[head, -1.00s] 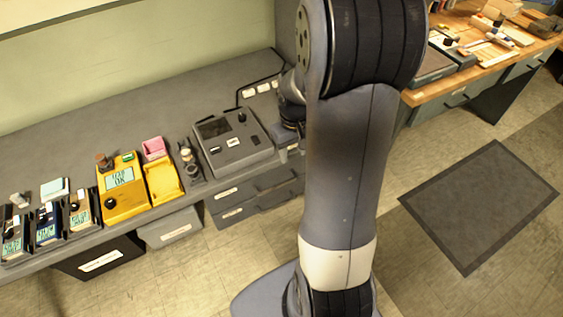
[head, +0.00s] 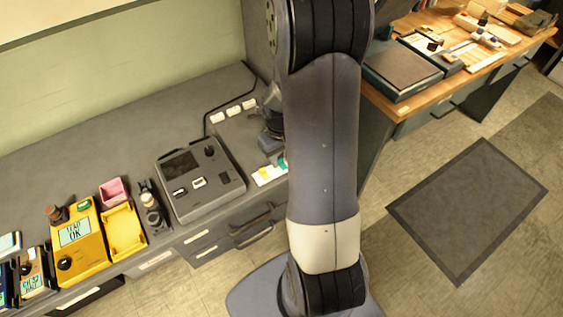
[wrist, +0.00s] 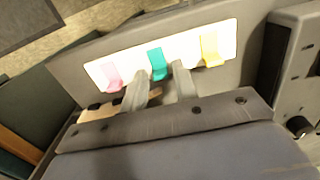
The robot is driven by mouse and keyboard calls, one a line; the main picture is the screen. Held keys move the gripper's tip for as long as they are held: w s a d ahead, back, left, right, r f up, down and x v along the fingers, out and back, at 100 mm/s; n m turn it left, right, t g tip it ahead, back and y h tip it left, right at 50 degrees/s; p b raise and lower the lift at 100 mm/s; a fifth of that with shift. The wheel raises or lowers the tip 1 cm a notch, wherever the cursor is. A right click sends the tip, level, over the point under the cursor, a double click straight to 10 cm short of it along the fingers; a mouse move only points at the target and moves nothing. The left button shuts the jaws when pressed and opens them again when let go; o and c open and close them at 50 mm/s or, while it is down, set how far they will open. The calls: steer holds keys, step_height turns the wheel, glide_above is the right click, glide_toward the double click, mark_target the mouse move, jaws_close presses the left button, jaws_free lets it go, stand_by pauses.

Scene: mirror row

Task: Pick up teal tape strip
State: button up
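The teal tape strip (wrist: 157,63) sticks down from a white card (wrist: 130,57) in the wrist view, between a pink strip (wrist: 112,77) and a yellow strip (wrist: 210,50). My gripper (wrist: 160,84) is open. Its two fingers stand apart just below the teal strip, one toward each side, with nothing visible between them. I cannot tell whether they touch the card. In the head view the white card (head: 268,176) lies at the bench's right end, with the teal strip (head: 282,162) partly showing beside my arm. My arm hides the fingertips there.
A grey console (head: 200,178) stands left of the card on the grey bench. Yellow testers (head: 80,235) and a pink box (head: 113,191) stand further left. A wooden bench (head: 420,112) with tools is at the right. A dark mat (head: 468,208) lies on open floor.

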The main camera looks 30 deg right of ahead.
jaws_close()
steer(key=shift+r, duration=0.1)
